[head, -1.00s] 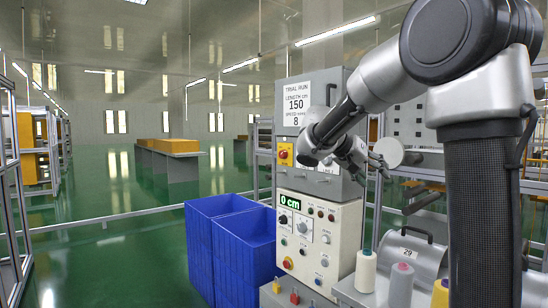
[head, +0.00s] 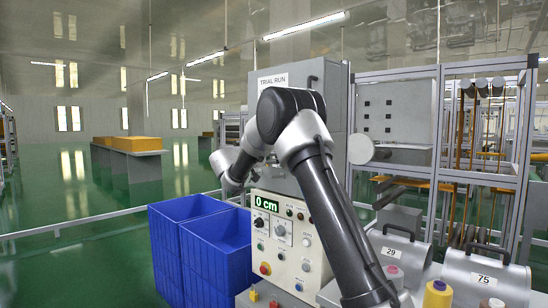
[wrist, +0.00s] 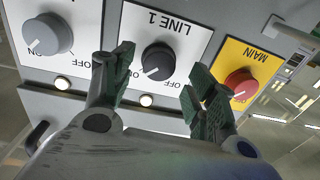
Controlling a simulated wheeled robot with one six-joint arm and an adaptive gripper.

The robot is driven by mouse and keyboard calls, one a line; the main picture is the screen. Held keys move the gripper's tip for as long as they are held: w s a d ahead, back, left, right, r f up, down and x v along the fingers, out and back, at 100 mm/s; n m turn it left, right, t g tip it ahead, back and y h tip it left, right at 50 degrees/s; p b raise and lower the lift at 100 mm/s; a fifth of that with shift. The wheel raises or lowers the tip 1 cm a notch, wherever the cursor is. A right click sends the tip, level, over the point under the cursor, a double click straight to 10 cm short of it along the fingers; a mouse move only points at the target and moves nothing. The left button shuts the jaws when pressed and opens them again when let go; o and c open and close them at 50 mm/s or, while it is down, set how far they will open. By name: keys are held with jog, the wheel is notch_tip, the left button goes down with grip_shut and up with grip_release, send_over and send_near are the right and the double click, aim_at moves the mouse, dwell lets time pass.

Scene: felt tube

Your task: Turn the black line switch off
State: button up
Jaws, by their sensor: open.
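In the wrist view, the black line switch (wrist: 158,62) is a round knob on a white plate marked LINE 1, seen upside down. A pale mark on it points down and left in the picture; an OFF label is near its lower right. My gripper (wrist: 163,82) is open and empty. Its two dark ribbed fingers are on either side of the knob in the picture; I cannot tell how far short of it they are. In the head view, my arm hides the line switches on the grey upper cabinet (head: 333,110).
A grey knob (wrist: 47,34) sits left of the black one and a red MAIN knob (wrist: 240,83) on yellow sits right. Small lamps (wrist: 146,100) line the plates' edge. The lower control panel (head: 297,265) reads 0 cm; blue bins (head: 215,262) stand left of it.

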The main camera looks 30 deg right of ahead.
jog(key=shift+x, duration=0.8)
jog(key=c, duration=1)
jog(key=shift+c, duration=0.2)
